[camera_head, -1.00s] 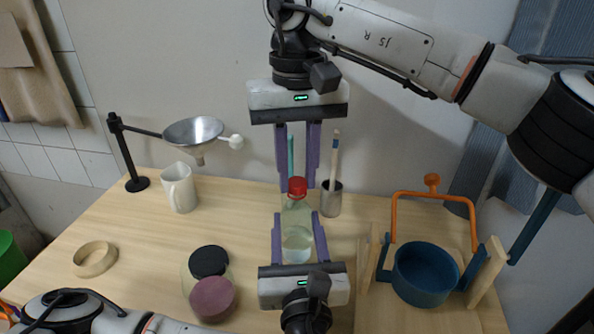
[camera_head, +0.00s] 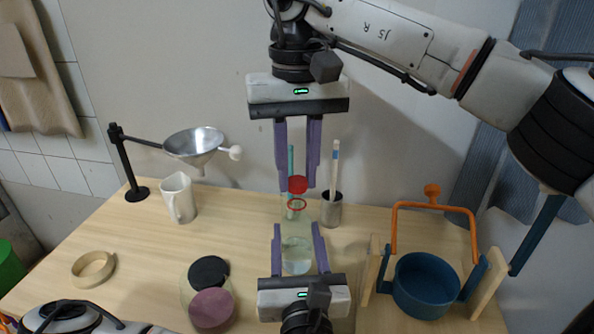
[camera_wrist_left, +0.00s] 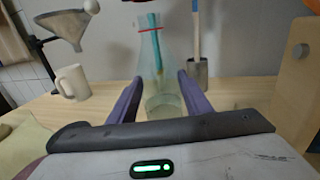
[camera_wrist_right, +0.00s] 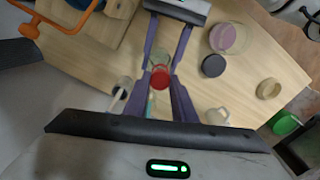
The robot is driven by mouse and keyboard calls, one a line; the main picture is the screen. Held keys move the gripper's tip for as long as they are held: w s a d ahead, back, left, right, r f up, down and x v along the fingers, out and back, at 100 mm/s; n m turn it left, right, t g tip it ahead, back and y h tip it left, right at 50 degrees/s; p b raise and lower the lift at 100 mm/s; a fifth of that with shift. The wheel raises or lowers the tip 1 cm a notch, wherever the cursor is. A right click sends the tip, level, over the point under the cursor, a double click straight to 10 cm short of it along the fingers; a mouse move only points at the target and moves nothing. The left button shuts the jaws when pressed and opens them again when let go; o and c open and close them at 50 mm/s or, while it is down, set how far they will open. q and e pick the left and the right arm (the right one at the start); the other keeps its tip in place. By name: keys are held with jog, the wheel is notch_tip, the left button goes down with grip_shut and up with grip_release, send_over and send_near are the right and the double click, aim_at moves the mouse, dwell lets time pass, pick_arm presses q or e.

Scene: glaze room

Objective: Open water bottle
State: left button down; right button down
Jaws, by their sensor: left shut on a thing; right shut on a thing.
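The clear water bottle (camera_head: 297,250) stands upright on the table, part filled. My left gripper (camera_head: 298,228) is shut on its body from the front, and the left wrist view shows the bottle (camera_wrist_left: 162,85) between the fingers. A red ring (camera_head: 297,205) sits around its neck. The red cap (camera_head: 298,185) is apart from the bottle, above the ring. My right gripper (camera_head: 298,189) points down and is shut on the cap, which also shows in the right wrist view (camera_wrist_right: 160,77).
A white mug (camera_head: 178,198) and a funnel on a stand (camera_head: 194,142) are at left. A blue pot (camera_head: 426,285) is at right; round discs (camera_head: 211,308) lie front left.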

aim_at(297, 181)
jog(key=shift+r, duration=1.9)
pick_arm(q)
jog(key=c, duration=0.9)
grip_release()
